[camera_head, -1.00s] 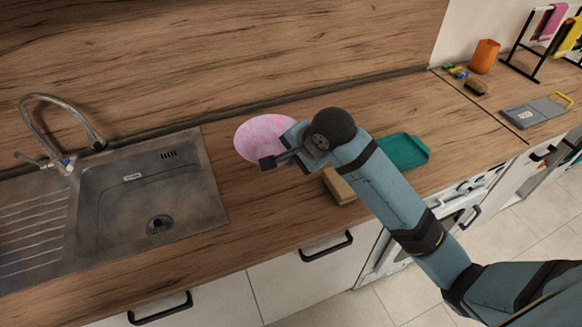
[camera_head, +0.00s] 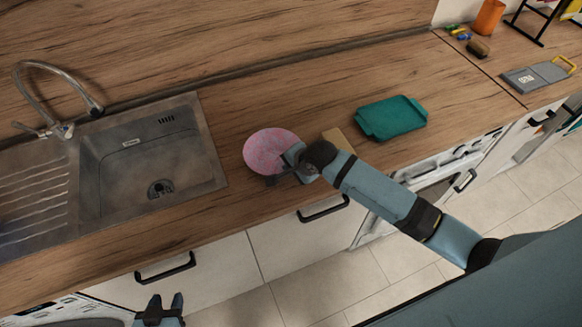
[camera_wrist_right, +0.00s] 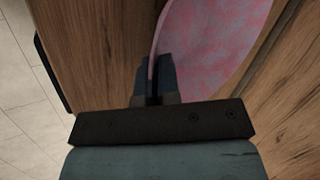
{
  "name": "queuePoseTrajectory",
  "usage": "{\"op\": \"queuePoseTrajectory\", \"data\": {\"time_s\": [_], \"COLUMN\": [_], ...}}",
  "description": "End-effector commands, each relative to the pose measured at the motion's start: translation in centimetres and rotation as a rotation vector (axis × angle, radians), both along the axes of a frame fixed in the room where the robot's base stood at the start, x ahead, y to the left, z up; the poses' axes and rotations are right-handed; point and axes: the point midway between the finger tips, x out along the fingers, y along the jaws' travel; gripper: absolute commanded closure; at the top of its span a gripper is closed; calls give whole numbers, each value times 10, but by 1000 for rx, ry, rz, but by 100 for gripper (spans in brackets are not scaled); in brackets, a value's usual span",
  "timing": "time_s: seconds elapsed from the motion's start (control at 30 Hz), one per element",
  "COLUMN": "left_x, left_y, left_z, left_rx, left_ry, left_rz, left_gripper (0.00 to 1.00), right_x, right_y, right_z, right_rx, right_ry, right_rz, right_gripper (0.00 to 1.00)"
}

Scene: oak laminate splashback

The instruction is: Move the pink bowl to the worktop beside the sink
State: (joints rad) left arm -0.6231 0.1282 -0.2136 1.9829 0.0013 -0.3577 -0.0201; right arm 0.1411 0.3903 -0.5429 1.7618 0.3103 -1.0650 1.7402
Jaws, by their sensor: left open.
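The pink bowl (camera_head: 268,150) is at the worktop just right of the sink (camera_head: 150,160), with a gap of bare wood between them. My right gripper (camera_head: 278,174) is at the bowl's near right side. In the right wrist view its two fingers (camera_wrist_right: 154,84) are close together around the rim of the bowl (camera_wrist_right: 212,42). I cannot tell whether the bowl touches the wood. My left gripper (camera_head: 161,305) is open and empty, low in the head view, in front of the cabinets.
A teal tray (camera_head: 392,118) lies on the worktop to the right. A tan block (camera_head: 338,139) is partly hidden behind my right arm. The worktop (camera_head: 225,110) behind the bowl is clear. A grey grater-like tool (camera_head: 538,76) and an orange cup (camera_head: 488,17) are farther right.

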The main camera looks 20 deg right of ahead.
Motion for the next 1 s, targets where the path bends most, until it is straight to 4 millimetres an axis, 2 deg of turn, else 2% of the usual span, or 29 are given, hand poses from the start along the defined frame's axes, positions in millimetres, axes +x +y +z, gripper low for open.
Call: {"op": "queuePoseTrajectory", "data": {"time_s": [0.1,0.47,0.5,0.6,0.87,1.0], "left_x": [0,-1,-2,-2,-3,-3], "left_y": [0,1,1,1,1,1], "left_z": [1,1,0,0,-1,-2], "left_rx": [1,1,0,1,1,1], "left_ry": [0,2,3,4,5,5], "left_rz": [1,1,1,1,1,1], "left_gripper": [57,57,57,57,57,57], "right_x": [0,0,0,0,0,-5], "right_y": [0,0,0,0,0,-2], "right_z": [-10,-14,-14,-14,-13,-4], "right_rx": [-1,1,0,0,0,0], "right_ry": [0,-1,-1,-1,-1,-2], "right_rz": [1,1,0,0,1,1], "right_gripper": [100,100,90,71,71,71]}}
